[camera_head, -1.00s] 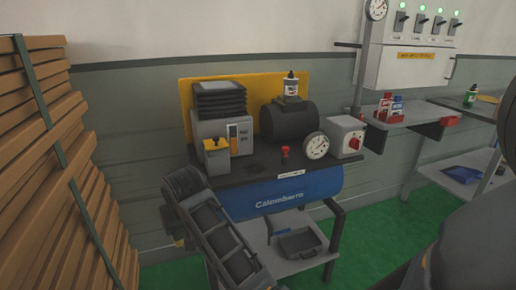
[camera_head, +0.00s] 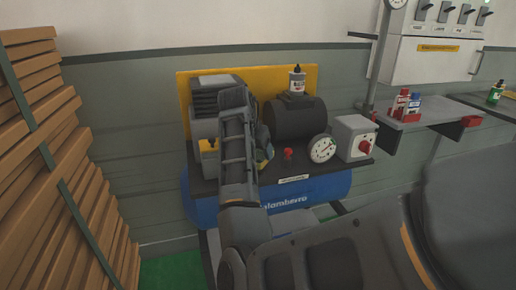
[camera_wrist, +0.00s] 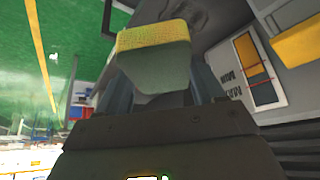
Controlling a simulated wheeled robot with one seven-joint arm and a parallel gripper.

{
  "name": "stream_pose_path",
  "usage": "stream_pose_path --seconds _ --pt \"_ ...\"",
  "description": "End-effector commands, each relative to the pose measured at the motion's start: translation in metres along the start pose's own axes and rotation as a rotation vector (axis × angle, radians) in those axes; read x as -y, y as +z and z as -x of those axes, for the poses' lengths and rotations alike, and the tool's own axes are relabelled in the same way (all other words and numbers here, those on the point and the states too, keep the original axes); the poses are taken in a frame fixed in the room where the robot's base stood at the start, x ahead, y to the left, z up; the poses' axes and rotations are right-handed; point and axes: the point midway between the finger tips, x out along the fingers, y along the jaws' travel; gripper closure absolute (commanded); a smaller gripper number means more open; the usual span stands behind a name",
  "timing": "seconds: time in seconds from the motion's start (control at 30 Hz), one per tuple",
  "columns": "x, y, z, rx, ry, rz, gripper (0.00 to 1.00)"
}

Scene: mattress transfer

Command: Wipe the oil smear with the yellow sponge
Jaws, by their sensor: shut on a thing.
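My gripper (camera_wrist: 155,85) is shut on the yellow sponge (camera_wrist: 155,40), which has a yellow face and a grey-green body in the wrist view. A dark patch (camera_wrist: 188,14), perhaps the oil smear, shows on the grey surface just beyond the sponge. I cannot tell whether the sponge touches that surface. In the head view, my gripper (camera_head: 262,158) is over the dark top of the compressor bench (camera_head: 300,178), and my arm hides part of the bench.
A black cylinder motor (camera_head: 295,118) with a bottle (camera_head: 297,80) on it stands at the back. A gauge (camera_head: 322,148), a red knob (camera_head: 288,153) and a switch box (camera_head: 354,137) stand to the right. Stacked planks (camera_head: 50,160) fill the left.

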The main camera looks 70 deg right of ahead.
Motion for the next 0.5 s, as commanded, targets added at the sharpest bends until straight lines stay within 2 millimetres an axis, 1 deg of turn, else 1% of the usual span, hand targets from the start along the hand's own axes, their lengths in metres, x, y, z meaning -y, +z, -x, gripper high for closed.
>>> stream_pose_path --seconds 0.5 --pt "0.001 0.025 -0.042 0.0 -0.003 0.002 0.57"
